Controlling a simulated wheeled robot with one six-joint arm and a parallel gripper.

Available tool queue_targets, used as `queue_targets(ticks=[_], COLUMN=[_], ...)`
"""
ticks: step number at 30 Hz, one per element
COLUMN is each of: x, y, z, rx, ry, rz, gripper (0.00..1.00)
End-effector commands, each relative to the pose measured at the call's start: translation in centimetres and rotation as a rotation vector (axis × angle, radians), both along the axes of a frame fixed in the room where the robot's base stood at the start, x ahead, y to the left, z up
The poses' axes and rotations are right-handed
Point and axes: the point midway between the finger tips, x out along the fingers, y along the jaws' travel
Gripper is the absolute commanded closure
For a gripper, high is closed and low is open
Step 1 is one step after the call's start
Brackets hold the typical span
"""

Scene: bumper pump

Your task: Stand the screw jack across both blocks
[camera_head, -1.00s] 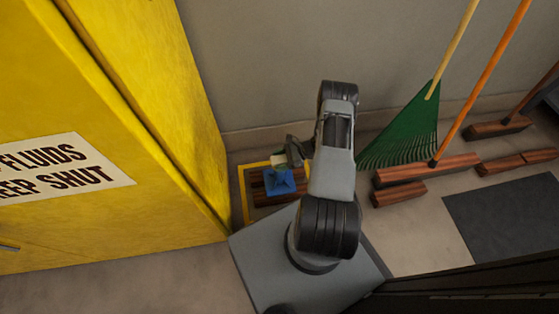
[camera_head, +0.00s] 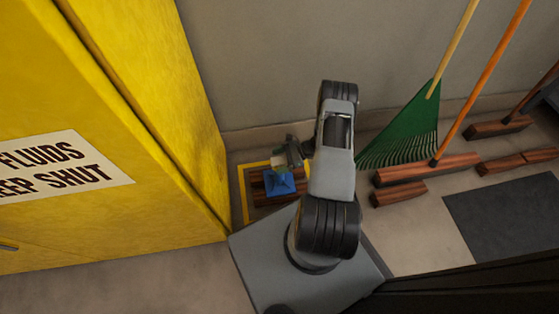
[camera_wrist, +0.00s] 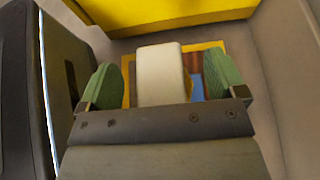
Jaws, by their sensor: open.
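The screw jack shows as a blue, wide-based body (camera_head: 279,184) with a pale upper part. It stands on reddish-brown wooden blocks (camera_head: 265,199) inside a yellow floor outline. Its base covers their middle, so I cannot tell how evenly it spans both. My gripper (camera_head: 280,159) is just above the jack. In the wrist view my gripper (camera_wrist: 160,80) is open, its green pads apart on either side of a pale block-like piece (camera_wrist: 161,74), with gaps on both sides. Blue and brown show beyond it. The jack's lower part is mostly hidden there.
A yellow cabinet (camera_head: 120,140) stands close on the left, and the wall (camera_head: 270,60) is behind. A yellow floor outline (camera_head: 244,200) surrounds the blocks. A green rake (camera_head: 405,140), brooms (camera_head: 425,170) and a dark mat (camera_head: 515,220) are to the right.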

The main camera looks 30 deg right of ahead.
Motion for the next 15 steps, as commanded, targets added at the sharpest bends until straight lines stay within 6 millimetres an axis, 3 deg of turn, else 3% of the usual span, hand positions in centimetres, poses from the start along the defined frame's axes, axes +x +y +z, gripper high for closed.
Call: queue_targets(ticks=[3,15], x=[0.0,-2.2], y=[0.0,-7.2], z=[1.6,4.2], rx=[0.000,0.000], ry=[-0.001,-0.001], rz=[0.000,-0.003], gripper=[0.10,0.10])
